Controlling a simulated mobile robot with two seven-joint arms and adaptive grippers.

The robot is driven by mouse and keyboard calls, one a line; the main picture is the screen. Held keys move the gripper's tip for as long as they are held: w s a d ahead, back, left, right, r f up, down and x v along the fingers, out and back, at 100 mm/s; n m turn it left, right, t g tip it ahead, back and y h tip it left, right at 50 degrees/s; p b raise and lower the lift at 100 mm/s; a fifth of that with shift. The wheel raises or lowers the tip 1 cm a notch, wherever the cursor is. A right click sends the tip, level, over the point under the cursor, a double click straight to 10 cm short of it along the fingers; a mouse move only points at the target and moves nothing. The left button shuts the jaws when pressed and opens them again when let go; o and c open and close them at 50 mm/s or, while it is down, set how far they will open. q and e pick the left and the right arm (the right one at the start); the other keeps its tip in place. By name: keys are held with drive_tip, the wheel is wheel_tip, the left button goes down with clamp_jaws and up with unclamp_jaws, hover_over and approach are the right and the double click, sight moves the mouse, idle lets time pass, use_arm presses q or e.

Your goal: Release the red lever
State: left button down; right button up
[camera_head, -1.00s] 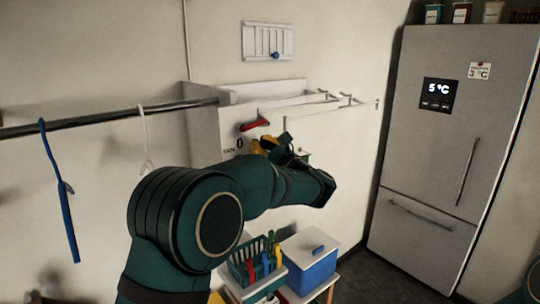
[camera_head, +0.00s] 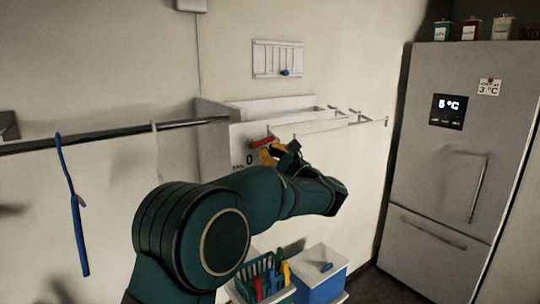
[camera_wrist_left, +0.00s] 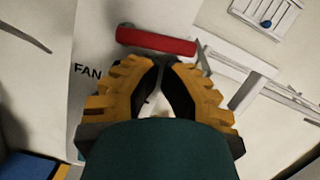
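The red lever (camera_head: 262,142) is on the front of the white box-like unit on the wall, near the marks "FAN" and "0". In the left wrist view the lever (camera_wrist_left: 156,41) lies nearly level just beyond my fingertips. My left gripper (camera_head: 268,156) has yellow and black fingers and is just below the lever. In the left wrist view its fingertips (camera_wrist_left: 165,64) are close together, with a narrow gap and nothing seen between them. The lever is not between the fingers. Whether the fingertips touch it, I cannot tell. My right gripper is not in view.
A white rack (camera_head: 325,122) sticks out right of the lever. A rail (camera_head: 120,131) with a blue hanging item (camera_head: 77,215) is at left. A green basket (camera_head: 262,275) and a blue box (camera_head: 318,287) stand below. A fridge (camera_head: 440,160) is at right.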

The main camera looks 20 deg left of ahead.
sight(259, 130)
use_arm(q)
drive_tip(key=shift+w+d+r+n+g, duration=0.1)
drive_tip(key=shift+r+n+g, duration=0.1)
drive_tip(key=shift+n, duration=0.3)
drive_tip(key=shift+r+n+g, duration=0.1)
drive_tip(key=shift+n+g, duration=0.1)
drive_tip(key=shift+n, duration=0.3)
wheel_tip(259, 130, up, 2)
drive_tip(key=n+g, duration=0.1)
drive_tip(key=n, duration=0.2)
drive_tip(key=n+g+b, duration=0.1)
drive_tip(key=n, duration=0.2)
drive_tip(key=shift+w+d+y, duration=0.15)
drive_tip(key=shift+y, duration=0.15)
drive_tip(key=n, duration=0.1)
drive_tip(key=r+n, duration=0.1)
drive_tip(key=n, duration=0.1)
drive_tip(key=n+g+b, duration=0.1)
drive_tip(key=shift+r+n, duration=0.25)
drive_tip(key=shift+n, duration=0.05)
drive_tip(key=n, duration=0.2)
drive_tip(key=r+n, duration=0.1)
drive_tip(key=shift+s+a+r+g+h+b, duration=0.1)
drive_tip(key=shift+s+a+g+h+b, duration=0.2)
drive_tip(key=shift+s+a+g+h, duration=0.1)
drive_tip(key=shift+w, duration=0.1)
